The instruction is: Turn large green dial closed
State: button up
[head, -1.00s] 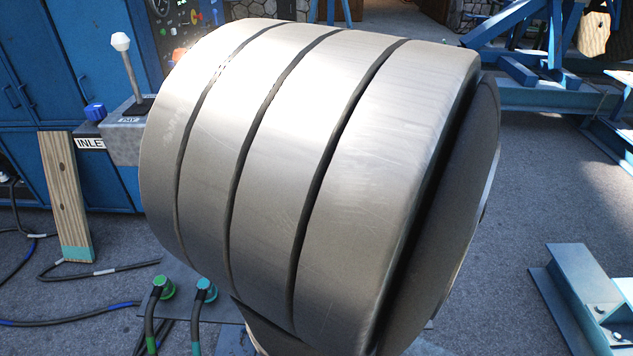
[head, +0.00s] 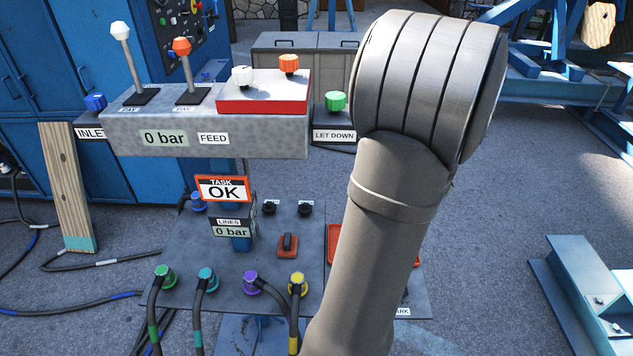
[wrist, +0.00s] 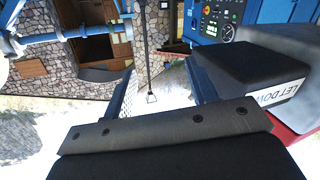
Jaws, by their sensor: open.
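The large green dial (head: 336,101) sits on top of the dark block labelled LET DOWN (head: 334,127), just left of my arm in the head view. Its turn position is too small to read. My gripper (wrist: 158,82) is open in the wrist view, with nothing between its fingers. The LET DOWN block fills the right of the wrist view, close beside the right finger; the green dial is not visible there. In the head view my gripper is hidden behind my arm.
The grey FEED box (head: 200,132) carries a white lever (head: 121,32), an orange lever (head: 182,47) and a red plate (head: 262,98) with white and orange knobs. A sign (head: 223,189) reads TASK OK. Gauges read 0 bar. Coloured hose connectors stand on the lower panel (head: 215,262).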

jog(key=w+a+f+n+g+y, duration=0.1)
jog(key=w+a+f+n+g, duration=0.2)
jog(key=a+f, duration=0.5)
jog(key=w+a+f+n+g+y, duration=0.2)
jog(key=w+a+f+n, duration=0.3)
jog(key=a+f, duration=0.4)
notch_tip(320, 180, down, 6)
jog(key=shift+w+a+r+n+g, duration=0.1)
jog(key=shift+w+a+n+g, duration=0.25)
jog(key=shift+n+g, duration=0.35)
jog(key=shift+d, duration=0.15)
jog(key=o, duration=0.3)
jog(key=shift+d+r, duration=0.1)
jog(key=s+d+r+m+t, duration=0.2)
jog(key=s+d+r+m, duration=0.1)
jog(key=d+r, duration=0.4)
jog(key=s+d+r+m+t, duration=0.1)
jog(key=s+d+r+m, duration=0.2)
jog(key=d+r, duration=0.45)
jog(key=m+t+y, duration=0.1)
jog(key=m+y, duration=0.1)
jog(key=y, duration=0.1)
send_near(335, 102)
jog(key=x, duration=0.4)
jog(key=d+x, duration=0.1)
jog(key=x, duration=0.3)
jog(key=w+f+x, duration=0.1)
jog(key=x, duration=0.3)
jog(key=shift+d, duration=0.15)
